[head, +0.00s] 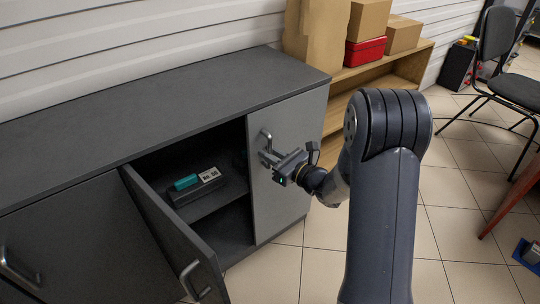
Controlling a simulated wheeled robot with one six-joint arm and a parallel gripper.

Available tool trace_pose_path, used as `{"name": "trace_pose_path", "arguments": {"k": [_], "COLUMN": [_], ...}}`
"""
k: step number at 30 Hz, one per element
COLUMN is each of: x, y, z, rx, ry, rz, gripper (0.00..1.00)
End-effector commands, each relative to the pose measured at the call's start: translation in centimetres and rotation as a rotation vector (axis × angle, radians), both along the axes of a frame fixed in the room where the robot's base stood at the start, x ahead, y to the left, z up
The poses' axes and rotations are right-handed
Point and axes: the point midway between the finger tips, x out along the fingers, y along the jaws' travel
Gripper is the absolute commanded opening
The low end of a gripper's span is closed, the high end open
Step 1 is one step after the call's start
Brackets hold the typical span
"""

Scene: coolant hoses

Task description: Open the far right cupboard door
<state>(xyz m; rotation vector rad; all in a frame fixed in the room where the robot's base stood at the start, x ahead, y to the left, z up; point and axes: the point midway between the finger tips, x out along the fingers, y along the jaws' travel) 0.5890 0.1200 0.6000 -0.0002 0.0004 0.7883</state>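The dark grey cupboard (150,110) runs along the wall on the left. Its far right door (290,190) looks closed, flush with the front. That door's metal bar handle (265,138) is near its upper left edge. My gripper (268,158) is at the lower part of this handle, its fingers pointing left toward it. The fingertips are small and overlap the handle, so I cannot tell whether they are closed around it. The door to its left (175,235) stands open, swung out toward the front, with its own handle (190,280).
Inside the open compartment, a dark box (192,196) with teal and white items sits on a shelf (215,200). A wooden shelf (415,62) with cardboard boxes (368,18) and a red box (365,52) stands right of the cupboard.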

Motion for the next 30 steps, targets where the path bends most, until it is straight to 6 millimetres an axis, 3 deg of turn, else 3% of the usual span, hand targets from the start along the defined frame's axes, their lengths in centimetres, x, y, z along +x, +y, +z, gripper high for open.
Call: {"name": "trace_pose_path", "arguments": {"k": [8, 15, 30], "x": [0.08, 0.06, -0.11], "y": [0.09, 0.08, -0.13], "z": [0.02, 0.02, 0.04], "rx": [0.0, 0.0, 0.0], "ry": [0.0, 0.0, 0.0], "rz": [0.0, 0.0, 0.01], "gripper": [0.17, 0.0, 0.0]}}
